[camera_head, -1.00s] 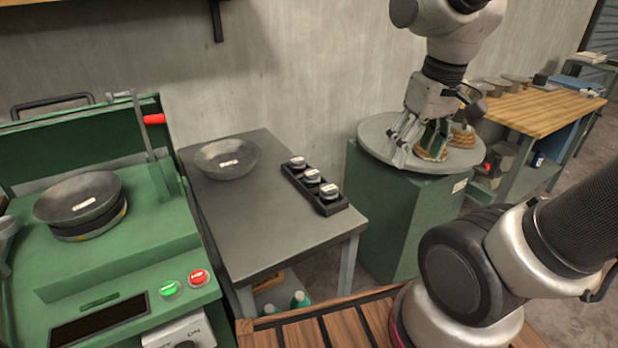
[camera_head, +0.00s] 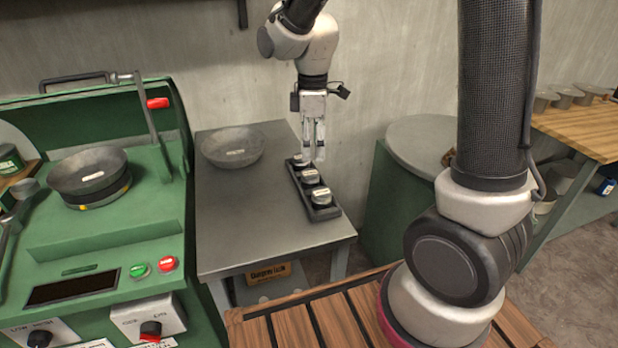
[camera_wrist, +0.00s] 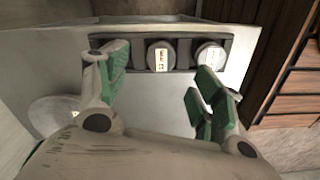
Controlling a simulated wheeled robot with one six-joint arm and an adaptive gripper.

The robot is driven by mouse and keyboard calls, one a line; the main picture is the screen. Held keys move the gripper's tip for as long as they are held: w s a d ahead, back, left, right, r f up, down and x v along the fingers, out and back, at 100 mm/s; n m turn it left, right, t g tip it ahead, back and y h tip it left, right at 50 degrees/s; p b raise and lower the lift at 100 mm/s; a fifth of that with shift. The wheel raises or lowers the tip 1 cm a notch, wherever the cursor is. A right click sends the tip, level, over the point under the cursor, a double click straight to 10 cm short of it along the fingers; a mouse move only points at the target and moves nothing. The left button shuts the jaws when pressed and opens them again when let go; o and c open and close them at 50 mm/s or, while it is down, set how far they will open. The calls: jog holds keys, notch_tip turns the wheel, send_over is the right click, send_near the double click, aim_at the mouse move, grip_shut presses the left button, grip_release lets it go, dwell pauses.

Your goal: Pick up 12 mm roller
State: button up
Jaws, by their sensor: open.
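Three grey rollers with pale labels stand in a row in a black rack (camera_head: 325,213) on the grey table. In the head view they are the far roller (camera_head: 300,160), the middle roller (camera_head: 310,177) and the near roller (camera_head: 321,197). The labels are too small to read, so I cannot tell which is 12 mm. My gripper (camera_head: 314,156) is open, pointing down at the rack's far end, partly covering the far roller. In the wrist view two rollers show clearly, the middle one (camera_wrist: 162,55) and the near one (camera_wrist: 210,54); the left finger hides the far one.
A grey bowl (camera_head: 232,146) sits on the grey table (camera_head: 245,225), left of the rack. A green machine (camera_head: 95,240) with another bowl (camera_head: 88,170) stands left. A round-topped green stand (camera_head: 415,140) is to the right. The table's front is clear.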

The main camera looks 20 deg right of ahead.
aim_at(310, 172)
jog(key=shift+a+n, duration=0.1)
jog(key=shift+n, duration=0.4)
jog(key=shift+f, duration=0.45)
jog(key=f, duration=0.7)
jog(key=shift+s+a, duration=0.1)
jog(key=shift+a, duration=0.1)
jog(key=shift+r, duration=0.1)
grip_shut()
